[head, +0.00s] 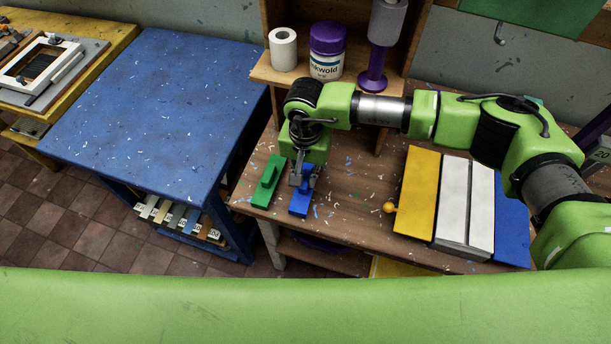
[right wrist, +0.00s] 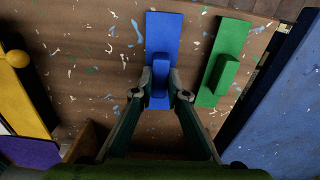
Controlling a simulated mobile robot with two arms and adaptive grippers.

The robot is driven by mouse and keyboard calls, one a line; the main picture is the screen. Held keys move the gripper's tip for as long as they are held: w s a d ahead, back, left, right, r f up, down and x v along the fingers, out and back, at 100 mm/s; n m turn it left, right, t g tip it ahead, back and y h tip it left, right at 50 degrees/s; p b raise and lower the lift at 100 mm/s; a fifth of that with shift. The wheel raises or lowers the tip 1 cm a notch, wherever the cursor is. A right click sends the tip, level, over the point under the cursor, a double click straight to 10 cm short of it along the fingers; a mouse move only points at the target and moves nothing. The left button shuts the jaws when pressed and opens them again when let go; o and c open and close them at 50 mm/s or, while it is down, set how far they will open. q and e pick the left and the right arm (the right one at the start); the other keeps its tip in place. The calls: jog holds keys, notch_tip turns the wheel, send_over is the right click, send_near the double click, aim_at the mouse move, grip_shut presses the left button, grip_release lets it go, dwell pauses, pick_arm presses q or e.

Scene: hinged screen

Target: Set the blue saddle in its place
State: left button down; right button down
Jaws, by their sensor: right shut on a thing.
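The blue saddle (head: 300,205) is a flat plate with a raised grip, lying on the brown workbench (head: 338,215) near its left front. My right gripper (head: 303,178) is above it with its fingers shut on the raised grip. The right wrist view shows the blue saddle (right wrist: 162,40) upright in the picture, its grip between both fingertips (right wrist: 161,95). A green saddle (head: 267,182) of similar shape lies just to its left, apart from it, and also shows in the right wrist view (right wrist: 223,70). My left gripper is not in view.
Yellow (head: 417,190), white (head: 467,205) and blue (head: 512,225) panels lie at the bench's right, with a yellow knob (head: 389,207) sticking out. A shelf with a paper roll (head: 284,50) and tub (head: 327,50) stands behind. A blue table (head: 150,110) stands left.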

jog(key=shift+r+p, duration=0.65)
jog(key=shift+r, duration=2.25)
jog(key=shift+b, duration=0.3)
jog(key=shift+r, duration=0.2)
